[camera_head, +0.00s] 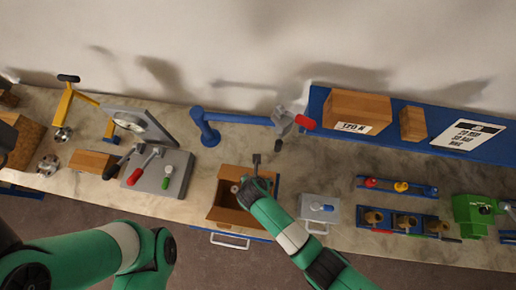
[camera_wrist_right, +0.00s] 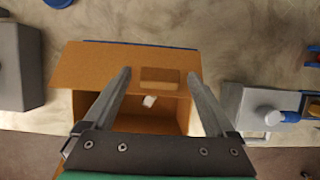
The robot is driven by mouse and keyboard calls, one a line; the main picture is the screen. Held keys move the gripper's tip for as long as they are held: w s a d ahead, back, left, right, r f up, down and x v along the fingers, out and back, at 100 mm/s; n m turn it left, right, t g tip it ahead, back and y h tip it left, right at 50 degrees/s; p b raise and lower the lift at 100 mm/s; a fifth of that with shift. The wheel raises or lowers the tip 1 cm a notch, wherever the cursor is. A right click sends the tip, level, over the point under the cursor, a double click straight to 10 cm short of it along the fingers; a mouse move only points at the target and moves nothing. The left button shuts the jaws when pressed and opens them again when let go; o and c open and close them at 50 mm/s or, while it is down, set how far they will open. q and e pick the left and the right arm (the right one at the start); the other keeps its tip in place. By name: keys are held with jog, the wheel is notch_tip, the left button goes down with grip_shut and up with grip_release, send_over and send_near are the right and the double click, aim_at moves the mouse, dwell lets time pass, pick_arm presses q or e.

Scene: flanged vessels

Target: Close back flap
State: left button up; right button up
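An open brown cardboard box (camera_head: 216,212) stands at the front edge of the worktop in the head view. It also shows in the right wrist view (camera_wrist_right: 190,97). Its back flap (camera_wrist_right: 95,66) appears as a broad panel along the far side, opened away from the box mouth, with a small rectangular patch on it. A small pale object (camera_wrist_right: 150,101) shows inside the box. My right gripper (camera_wrist_right: 157,73) is open and empty above the box, its fingertips over the flap; contact cannot be told. My left arm is at the lower left, its gripper not visible.
A blue arm-like fixture (camera_head: 240,118) stands behind the box. A grey box with a handle (camera_head: 318,209) is to its right, and a grey base with levers (camera_head: 158,176) to its left. A blue shelf (camera_head: 440,145) with cartons lies at the back right.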

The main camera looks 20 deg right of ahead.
grip_shut()
dwell(0.3)
jog(key=shift+s+a+f+t+h, duration=0.15)
jog(key=shift+s+f+t+h, duration=0.15)
jog(key=shift+s+f+t, duration=0.15)
jog(key=t+b, duration=0.1)
jog(key=s+f+t+h+b, duration=0.1)
jog(key=t+b, duration=0.1)
jog(key=f+t+b, duration=0.1)
jog(key=shift+s+a+f+h+b, duration=0.2)
jog(key=shift+s+a+h+b, duration=0.15)
jog(key=shift+s+a+h, duration=0.05)
jog(key=shift+o, duration=0.6)
grip_release()
jog(key=p+v, duration=0.1)
jog(key=v, duration=1)
jog(key=shift+s+p, duration=0.3)
